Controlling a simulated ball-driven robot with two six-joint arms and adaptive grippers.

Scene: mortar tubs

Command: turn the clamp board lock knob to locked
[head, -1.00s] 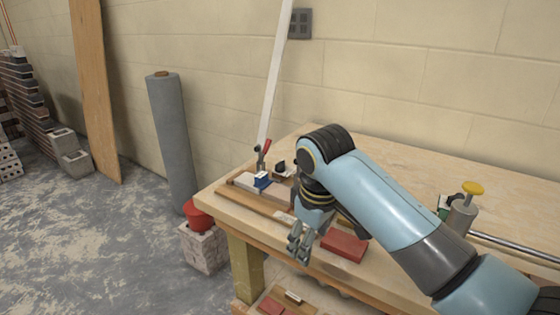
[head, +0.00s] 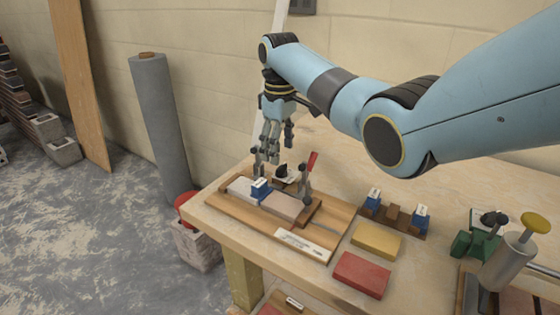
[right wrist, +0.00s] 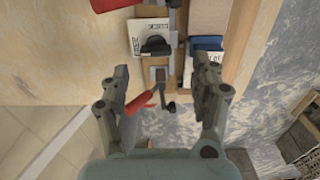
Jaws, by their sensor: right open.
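The clamp board (head: 332,217) lies at the left end of the workbench. Its black lock knob (head: 281,170) sits on a white plate near the back edge. In the right wrist view the knob (right wrist: 156,45) is ahead of the fingertips, on a white plate with lettering; I cannot tell its setting. My right gripper (head: 268,148) is above the back left of the board, pointing down, open and apart from the knob. In the wrist view its spread fingers (right wrist: 160,72) have a red-handled clamp lever (right wrist: 137,102) between or below them. My left gripper is not in view.
A blue block (head: 260,187) sits on the board. Yellow (head: 376,240) and red (head: 361,274) blocks lie to the right. A grey roll (head: 160,125) stands left of the bench.

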